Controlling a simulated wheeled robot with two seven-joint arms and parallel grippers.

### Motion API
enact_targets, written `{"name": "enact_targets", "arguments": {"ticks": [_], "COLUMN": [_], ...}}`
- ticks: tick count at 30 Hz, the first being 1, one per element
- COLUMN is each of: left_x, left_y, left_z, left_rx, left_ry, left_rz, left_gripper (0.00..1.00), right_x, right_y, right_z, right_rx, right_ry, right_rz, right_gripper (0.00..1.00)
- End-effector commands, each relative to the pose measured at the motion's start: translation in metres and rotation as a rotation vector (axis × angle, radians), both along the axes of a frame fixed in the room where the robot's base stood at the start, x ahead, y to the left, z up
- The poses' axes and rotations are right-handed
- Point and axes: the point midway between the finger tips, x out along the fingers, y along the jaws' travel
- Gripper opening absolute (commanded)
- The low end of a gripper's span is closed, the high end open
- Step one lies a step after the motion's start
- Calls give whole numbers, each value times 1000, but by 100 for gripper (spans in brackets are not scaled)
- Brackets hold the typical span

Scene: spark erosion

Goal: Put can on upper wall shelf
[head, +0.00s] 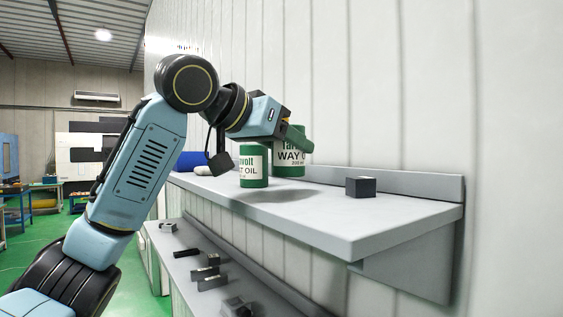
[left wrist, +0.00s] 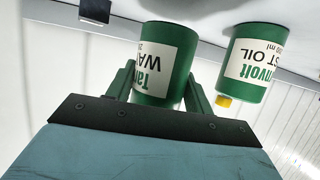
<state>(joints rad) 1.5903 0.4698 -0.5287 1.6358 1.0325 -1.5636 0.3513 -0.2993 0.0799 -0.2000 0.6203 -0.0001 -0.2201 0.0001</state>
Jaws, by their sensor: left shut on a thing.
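My left gripper (head: 296,140) is shut on a green can with a white WAY OIL label (head: 291,157). In the left wrist view, which is upside down, the fingers (left wrist: 157,88) clasp the sides of this can (left wrist: 165,58). My right gripper is out of view.
A dark block (head: 360,187) sits on the shelf toward the right, with bare surface between it and the cans. A lower shelf (head: 185,268) holds several small metal parts.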

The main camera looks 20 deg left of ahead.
Motion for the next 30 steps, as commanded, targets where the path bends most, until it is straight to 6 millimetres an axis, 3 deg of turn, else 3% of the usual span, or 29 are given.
{"name": "enact_targets", "arguments": {"ticks": [6, 13, 14, 18, 30], "left_x": [0, 0, 0, 0, -6], "left_y": [1, 0, 0, 0, 3], "left_z": [-28, -31, -32, -32, -29], "left_rx": [1, -1, 0, 0, 1], "left_ry": [-2, -3, 0, 0, -2], "left_rz": [1, 0, 0, 0, 1], "left_gripper": [22, 22, 53, 71, 74], "right_x": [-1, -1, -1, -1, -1], "right_y": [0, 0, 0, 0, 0], "right_z": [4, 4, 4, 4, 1], "right_rx": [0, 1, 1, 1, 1], "right_ry": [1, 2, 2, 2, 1], "right_rz": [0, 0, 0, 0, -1], "right_gripper": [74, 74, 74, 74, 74]}}
